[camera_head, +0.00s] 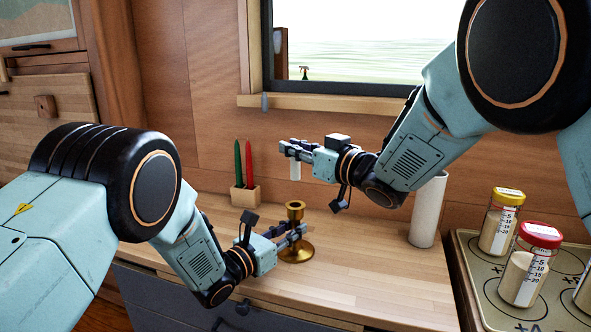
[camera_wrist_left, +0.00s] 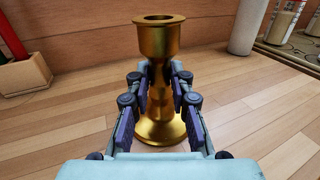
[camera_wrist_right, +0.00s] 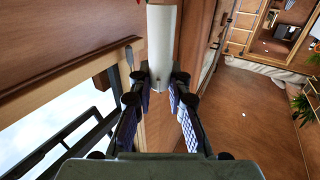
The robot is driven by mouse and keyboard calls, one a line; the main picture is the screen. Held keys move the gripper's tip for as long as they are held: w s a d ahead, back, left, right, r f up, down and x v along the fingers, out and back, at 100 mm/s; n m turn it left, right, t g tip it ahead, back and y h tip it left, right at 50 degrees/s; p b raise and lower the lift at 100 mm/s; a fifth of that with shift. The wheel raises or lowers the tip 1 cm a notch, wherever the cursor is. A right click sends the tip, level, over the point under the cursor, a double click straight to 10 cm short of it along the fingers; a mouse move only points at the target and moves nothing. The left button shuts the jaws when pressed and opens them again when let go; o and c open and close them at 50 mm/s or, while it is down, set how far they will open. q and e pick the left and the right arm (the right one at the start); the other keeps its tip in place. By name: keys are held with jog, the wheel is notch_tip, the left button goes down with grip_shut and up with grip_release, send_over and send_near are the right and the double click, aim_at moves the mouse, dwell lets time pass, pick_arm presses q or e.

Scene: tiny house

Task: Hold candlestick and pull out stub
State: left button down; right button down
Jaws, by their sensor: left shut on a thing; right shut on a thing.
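The brass candlestick (camera_head: 296,252) stands upright on the wooden counter. It also shows in the left wrist view (camera_wrist_left: 158,40), where its top cup is empty. My left gripper (camera_head: 298,232) is shut on its stem, one finger on each side; its fingers show in the left wrist view (camera_wrist_left: 160,95). My right gripper (camera_head: 288,150) is up in the air, above the candlestick and apart from it. It is shut on the white candle stub (camera_head: 295,171), which hangs below the fingers. The stub shows between the fingers in the right wrist view (camera_wrist_right: 161,45).
A wooden holder (camera_head: 245,195) with a green and a red candle stands behind the candlestick. A white roll (camera_head: 428,210) stands at the right. Several jars, one red-lidded (camera_head: 531,265), stand on the stovetop (camera_head: 480,285). The window (camera_head: 350,45) is behind my right arm.

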jog(key=shift+r, duration=0.6)
pick_arm(q)
jog(key=c, duration=1.1)
grip_release()
